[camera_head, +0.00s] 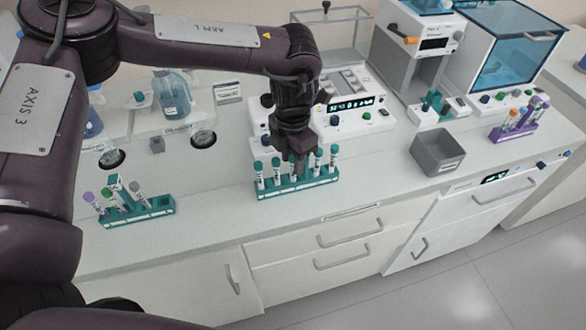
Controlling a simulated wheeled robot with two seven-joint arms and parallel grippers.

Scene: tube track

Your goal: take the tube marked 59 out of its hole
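A teal rack (297,188) stands near the bench's front edge and holds several upright tubes with teal caps. Two tubes, a far-left tube (259,178) and its neighbour (276,173), show left of my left gripper. Two more, an inner tube (318,163) and an end tube (333,160), show right of it. The labels are too small to read, so I cannot tell which tube is 59. My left gripper (301,168) points down over the rack's middle. Its dark fingers hide that spot, and I cannot see whether they are open or hold a tube. My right gripper is out of view.
A second teal rack (137,212) with several tubes stands left, and a purple rack (513,130) stands far right. A grey open bin (437,152) is right of the middle rack. Instruments (352,115) stand behind. The bench between the left and middle racks is clear.

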